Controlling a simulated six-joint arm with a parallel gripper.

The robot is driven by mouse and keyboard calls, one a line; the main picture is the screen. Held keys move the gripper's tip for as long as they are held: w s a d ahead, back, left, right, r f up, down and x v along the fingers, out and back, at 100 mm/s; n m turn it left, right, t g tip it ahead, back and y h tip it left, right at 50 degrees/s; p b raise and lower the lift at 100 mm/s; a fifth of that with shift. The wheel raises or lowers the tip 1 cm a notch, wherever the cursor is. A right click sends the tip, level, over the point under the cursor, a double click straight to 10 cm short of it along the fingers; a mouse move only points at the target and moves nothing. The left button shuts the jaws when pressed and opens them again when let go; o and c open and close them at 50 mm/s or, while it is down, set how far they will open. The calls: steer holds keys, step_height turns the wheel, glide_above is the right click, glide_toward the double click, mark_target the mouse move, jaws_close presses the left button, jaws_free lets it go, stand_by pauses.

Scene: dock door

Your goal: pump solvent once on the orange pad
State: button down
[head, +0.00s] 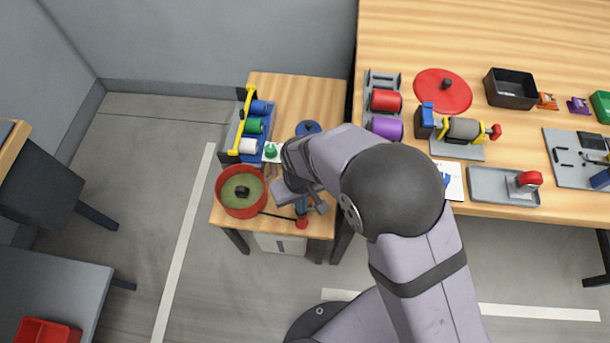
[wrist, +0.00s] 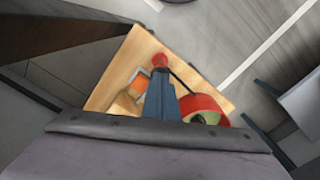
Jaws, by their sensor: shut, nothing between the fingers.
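My gripper (head: 304,205) is over the front of the small wooden table. In the wrist view its dark fingers (wrist: 160,92) are together with nothing between them. A red knob (head: 302,222) is just beyond the fingertips; it also shows in the wrist view (wrist: 159,60). I cannot tell whether the fingers touch it. A thin black rod runs from the knob to a round red vessel (head: 223,203) with an olive-green inside and a black knob in the middle. An orange patch (wrist: 137,82) lies beside the fingers in the wrist view, partly hidden. No solvent pump can be made out for certain.
On the small table (head: 300,90), a yellow-handled rack (head: 243,120) of coloured rolls stands behind the vessel. A blue round thing (head: 308,127) is partly behind my arm. The large bench (head: 470,35) at right holds several tools and trays.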

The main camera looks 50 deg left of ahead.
steer(key=shift+f+b, duration=0.5)
steer(key=shift+f, duration=0.4)
steer(key=shift+r, duration=0.25)
steer(key=shift+r+p, duration=1.1)
steer(key=shift+p, duration=0.05)
steer(key=shift+r+p, duration=2.45)
steer(key=shift+r, duration=0.55)
